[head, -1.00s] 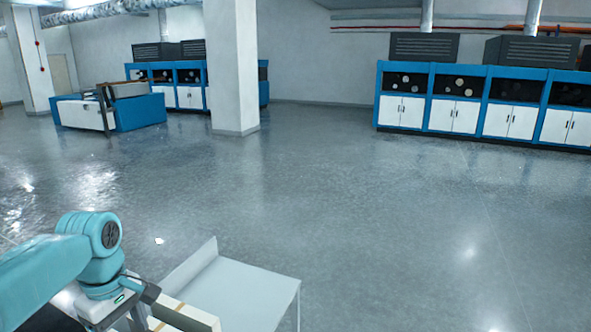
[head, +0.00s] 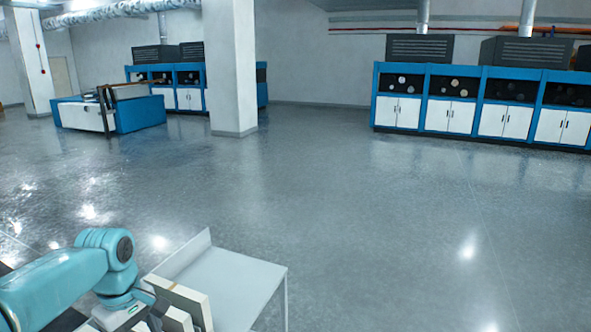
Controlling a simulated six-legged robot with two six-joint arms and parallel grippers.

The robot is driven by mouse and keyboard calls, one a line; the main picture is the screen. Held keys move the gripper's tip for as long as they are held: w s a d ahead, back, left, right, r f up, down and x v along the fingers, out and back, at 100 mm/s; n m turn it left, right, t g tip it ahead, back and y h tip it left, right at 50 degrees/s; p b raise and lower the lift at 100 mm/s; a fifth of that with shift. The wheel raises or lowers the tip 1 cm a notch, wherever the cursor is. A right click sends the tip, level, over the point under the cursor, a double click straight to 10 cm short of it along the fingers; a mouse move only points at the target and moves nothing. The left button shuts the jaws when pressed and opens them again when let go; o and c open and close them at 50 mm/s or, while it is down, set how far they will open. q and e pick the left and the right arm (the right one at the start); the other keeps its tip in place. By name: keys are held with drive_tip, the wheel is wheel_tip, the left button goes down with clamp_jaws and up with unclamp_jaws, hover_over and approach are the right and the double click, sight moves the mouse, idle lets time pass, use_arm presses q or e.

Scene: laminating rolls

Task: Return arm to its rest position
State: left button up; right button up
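My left arm (head: 60,285), teal, comes in from the lower left corner. Its wrist bends down beside the left side of a pale grey table (head: 240,283). My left gripper is at the bottom edge, largely hidden or cut off, so its fingers cannot be made out. Cream box-like pieces (head: 190,303), with a tan strip, show beside the wrist, in front of the table's left part. I cannot tell whether the gripper touches them. My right arm and gripper are not in view.
A row of blue cabinets with white doors (head: 450,115) stands at the back right. A white pillar (head: 232,70) and a blue-and-white machine (head: 110,112) stand at the back left. The shiny grey floor between is clear.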

use_arm(q)
drive_tip(key=s+d+f+m+h, duration=0.1)
drive_tip(key=d+f+m, duration=0.3)
drive_tip(key=f, duration=0.6)
drive_tip(key=s+d+f+m+h, duration=0.15)
drive_tip(key=d+f, duration=0.35)
drive_tip(key=f, duration=0.5)
drive_tip(key=s+d+f+m, duration=0.2)
drive_tip(key=s+d+f, duration=0.2)
drive_tip(key=s+f, duration=0.3)
drive_tip(key=s+d+f+m+h, duration=0.1)
drive_tip(key=s+d+f+m, duration=0.2)
drive_tip(key=s+f, duration=0.4)
drive_tip(key=s+d, duration=0.1)
drive_tip(key=s, duration=0.4)
drive_tip(key=shift+s+f, duration=0.15)
drive_tip(key=shift+f, duration=0.1)
drive_tip(key=c, duration=0.4)
drive_tip(key=shift+a, duration=0.15)
drive_tip(key=shift+c, duration=0.2)
drive_tip(key=shift+t, duration=0.3)
